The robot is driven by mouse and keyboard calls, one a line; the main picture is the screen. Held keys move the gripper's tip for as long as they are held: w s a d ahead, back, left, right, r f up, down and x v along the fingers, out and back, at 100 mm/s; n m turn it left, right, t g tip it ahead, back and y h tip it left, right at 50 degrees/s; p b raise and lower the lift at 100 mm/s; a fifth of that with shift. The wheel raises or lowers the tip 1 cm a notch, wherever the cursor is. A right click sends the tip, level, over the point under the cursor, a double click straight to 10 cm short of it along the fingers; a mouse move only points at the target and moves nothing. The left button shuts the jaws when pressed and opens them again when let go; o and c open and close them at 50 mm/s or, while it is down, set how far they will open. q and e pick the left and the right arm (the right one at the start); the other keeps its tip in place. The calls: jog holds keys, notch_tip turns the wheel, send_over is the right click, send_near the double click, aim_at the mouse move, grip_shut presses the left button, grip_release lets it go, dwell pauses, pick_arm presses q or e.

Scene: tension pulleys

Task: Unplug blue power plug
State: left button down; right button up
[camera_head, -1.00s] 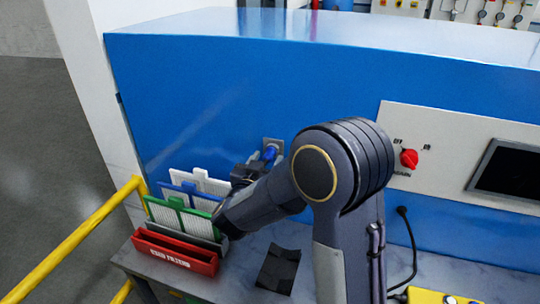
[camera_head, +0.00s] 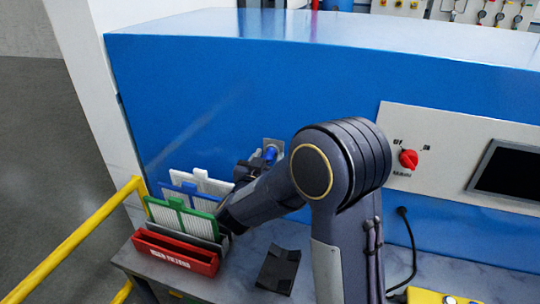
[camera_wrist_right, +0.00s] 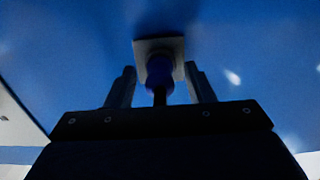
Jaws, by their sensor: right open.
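The blue power plug (camera_head: 270,154) sits in a grey socket plate (camera_head: 279,144) on the front of the blue machine. In the right wrist view the plug (camera_wrist_right: 160,72) is in the pale socket plate (camera_wrist_right: 153,46), with a dark cable running from it toward me. My right gripper (camera_head: 258,157) is at the plug, partly hidden by my own arm. In the right wrist view the gripper (camera_wrist_right: 160,84) is open, with one finger on each side of the plug and visible gaps between. My left gripper is not in view.
A red bin (camera_head: 174,251) with a green filter (camera_head: 182,217), a blue one and white ones behind it stands on the bench at left. A black holder (camera_head: 278,269) lies on the bench. A red switch (camera_head: 408,159) and a screen are at right. A yellow rail (camera_head: 70,241) is at far left.

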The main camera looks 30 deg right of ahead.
dwell(0.6)
grip_shut()
jog(key=v, duration=0.6)
jog(key=shift+p, duration=0.35)
dwell(0.8)
